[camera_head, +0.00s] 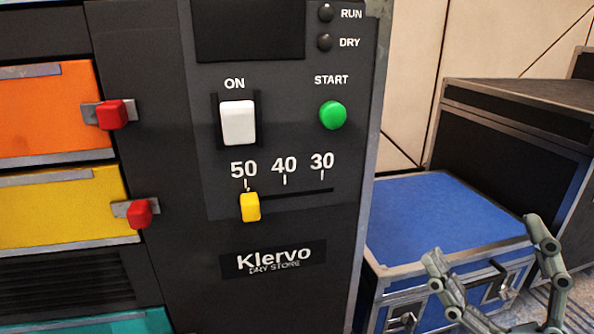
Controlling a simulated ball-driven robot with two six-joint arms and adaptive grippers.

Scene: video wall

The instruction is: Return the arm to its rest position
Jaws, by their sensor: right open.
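My right gripper (487,253) is at the lower right of the head view, its two fingers spread apart with nothing between them. It shows in front of the blue case and is apart from the control panel (280,225). My left gripper is not in view. The panel carries a white ON switch (238,122), a green START button (333,115) and a yellow slider (250,207) under the 50 mark. The RUN lamp (325,13) and the DRY lamp (324,42) look dark.
An orange drawer (50,115) and a yellow drawer (60,208) with red latches (111,114) are at the left. A blue-topped case (430,215) stands right of the panel. A black case (510,130) is behind it, at the right.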

